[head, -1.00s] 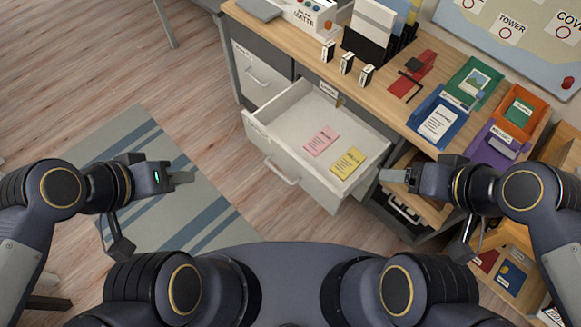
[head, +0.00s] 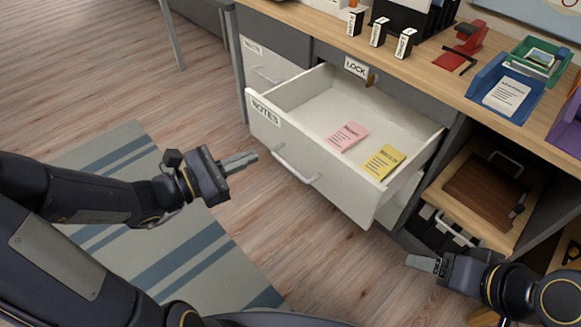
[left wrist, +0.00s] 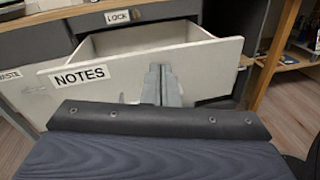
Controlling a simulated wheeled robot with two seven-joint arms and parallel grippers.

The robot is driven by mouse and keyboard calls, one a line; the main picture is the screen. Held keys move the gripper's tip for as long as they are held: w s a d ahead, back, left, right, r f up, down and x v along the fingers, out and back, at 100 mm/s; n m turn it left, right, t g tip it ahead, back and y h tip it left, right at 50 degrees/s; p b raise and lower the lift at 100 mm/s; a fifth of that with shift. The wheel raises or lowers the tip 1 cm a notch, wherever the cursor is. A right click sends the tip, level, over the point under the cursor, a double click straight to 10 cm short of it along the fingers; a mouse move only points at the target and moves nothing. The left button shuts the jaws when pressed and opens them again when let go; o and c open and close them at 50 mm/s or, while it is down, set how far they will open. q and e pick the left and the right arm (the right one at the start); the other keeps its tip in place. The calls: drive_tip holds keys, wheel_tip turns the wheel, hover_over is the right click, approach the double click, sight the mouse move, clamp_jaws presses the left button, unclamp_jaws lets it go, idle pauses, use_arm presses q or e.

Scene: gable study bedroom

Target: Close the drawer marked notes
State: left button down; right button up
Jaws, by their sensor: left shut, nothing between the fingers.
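The white drawer marked NOTES (head: 318,166) stands pulled out from the desk in the head view, with a pink pad (head: 347,136) and a yellow pad (head: 383,161) inside. Its front also shows in the left wrist view (left wrist: 215,72). Its handle (head: 294,167) is on the front; in the left wrist view my fingers hide it. My left gripper (head: 240,161) is shut and empty, in front of the drawer front and apart from it in the head view. My right gripper (head: 424,262) is to the right of the drawer, near the lower shelf; its finger opening is unclear.
Another closed drawer (head: 268,68) is left of the open one, and a LOCK label (head: 355,67) sits above it. The desk top (head: 440,62) holds small blocks, a red stapler-like item and trays (head: 508,92). A striped rug (head: 200,250) lies on the floor.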

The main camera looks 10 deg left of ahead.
use_arm(q)
wheel_tip(320, 180, down, 6)
drive_tip(key=w+a+n+t+y+b, duration=0.1)
drive_tip(key=w+a+n+t+b, duration=0.1)
drive_tip(key=n, duration=0.1)
drive_tip(key=n+b, duration=0.1)
drive_tip(key=b, duration=0.3)
approach(294, 130)
drive_tip(key=shift+y, duration=0.3)
drive_tip(key=x, duration=0.6)
drive_tip(key=shift+w+d+r, duration=0.1)
drive_tip(key=shift+w+d, duration=0.05)
drive_tip(key=shift+d, duration=0.3)
use_arm(e)
wheel_tip(294, 130, down, 8)
drive_tip(key=shift+s+f, duration=0.2)
drive_tip(key=shift+s, duration=0.1)
use_arm(q)
drive_tip(key=shift+w, duration=0.1)
use_arm(e)
drive_tip(key=shift+d+r, duration=0.1)
drive_tip(key=shift+d, duration=0.05)
